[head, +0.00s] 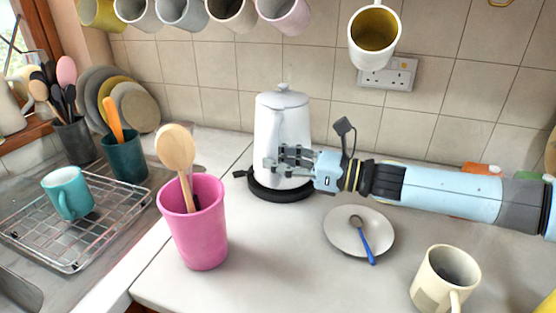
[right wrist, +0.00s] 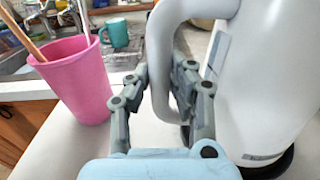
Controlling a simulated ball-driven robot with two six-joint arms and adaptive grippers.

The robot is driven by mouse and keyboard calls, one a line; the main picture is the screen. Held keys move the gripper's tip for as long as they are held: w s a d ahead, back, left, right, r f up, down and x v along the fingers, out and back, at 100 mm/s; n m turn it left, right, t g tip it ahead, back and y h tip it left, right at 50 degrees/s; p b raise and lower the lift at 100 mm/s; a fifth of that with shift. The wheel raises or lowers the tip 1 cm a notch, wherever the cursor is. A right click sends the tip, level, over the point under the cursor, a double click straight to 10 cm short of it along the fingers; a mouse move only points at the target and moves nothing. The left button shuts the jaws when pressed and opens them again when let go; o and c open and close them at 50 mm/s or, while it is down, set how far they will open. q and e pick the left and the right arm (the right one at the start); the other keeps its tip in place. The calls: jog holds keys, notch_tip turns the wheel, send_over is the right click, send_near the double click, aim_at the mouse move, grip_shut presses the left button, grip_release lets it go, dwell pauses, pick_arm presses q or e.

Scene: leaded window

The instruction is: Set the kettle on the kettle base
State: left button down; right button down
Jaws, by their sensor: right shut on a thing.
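The white kettle (head: 283,118) stands upright over the round black kettle base (head: 262,193) on the white counter, near the tiled wall. It looks centred on the base; I cannot tell whether its bottom touches it. My right gripper (head: 290,158) comes in from the right and is shut on the kettle's handle. In the right wrist view, the gripper fingers (right wrist: 160,88) close around the grey-white handle (right wrist: 160,45), with the kettle body (right wrist: 270,80) on the right and part of the dark base (right wrist: 273,168) under it. My left gripper is out of view.
A pink cup (head: 195,225) with wooden utensils stands front left of the kettle. A saucer (head: 342,238) with a blue-handled spoon lies below my right forearm. A cream mug (head: 444,280) is front right. Mugs hang above, including a yellow-lined one (head: 375,32). A dish rack (head: 100,215) is left.

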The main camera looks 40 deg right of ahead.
jog(key=shift+w+a+r, duration=0.1)
jog(key=shift+r, duration=0.1)
jog(key=shift+f+b, duration=0.45)
jog(key=shift+f, duration=0.15)
dwell(0.5)
jog(key=c, duration=1.5)
grip_release()
jog(key=shift+f+p+v, duration=0.2)
jog(key=shift+p+v, duration=3.15)
jog(key=shift+v, duration=2.3)
